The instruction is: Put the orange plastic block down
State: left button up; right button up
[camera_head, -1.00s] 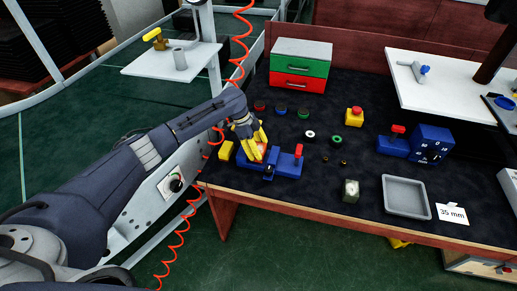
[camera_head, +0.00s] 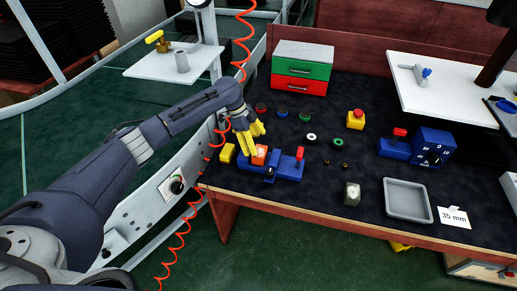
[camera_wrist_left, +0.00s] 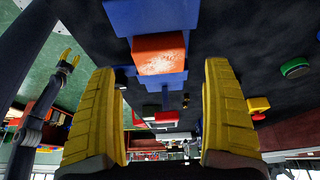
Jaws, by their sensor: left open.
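The orange plastic block (camera_head: 260,155) rests on the blue fixture (camera_head: 287,168) near the front left of the bench. In the left wrist view the orange block (camera_wrist_left: 160,60) sits on the blue fixture, beyond my fingertips. My left gripper (camera_head: 249,137) is open, with its yellow fingers just behind and left of the block in the head view. In the left wrist view the space between the fingers (camera_wrist_left: 162,112) is empty and the block is clear of them. A small yellow-fingered gripper, apparently my right one (camera_wrist_left: 69,60), shows far off at the left; its jaw state is unclear.
A yellow block (camera_head: 227,152) lies left of the fixture, and a red-handled part (camera_head: 299,155) stands on its right end. Several round buttons lie behind. The middle of the bench has free room.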

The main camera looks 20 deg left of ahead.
pick_arm(q)
jog(key=shift+v, duration=1.35)
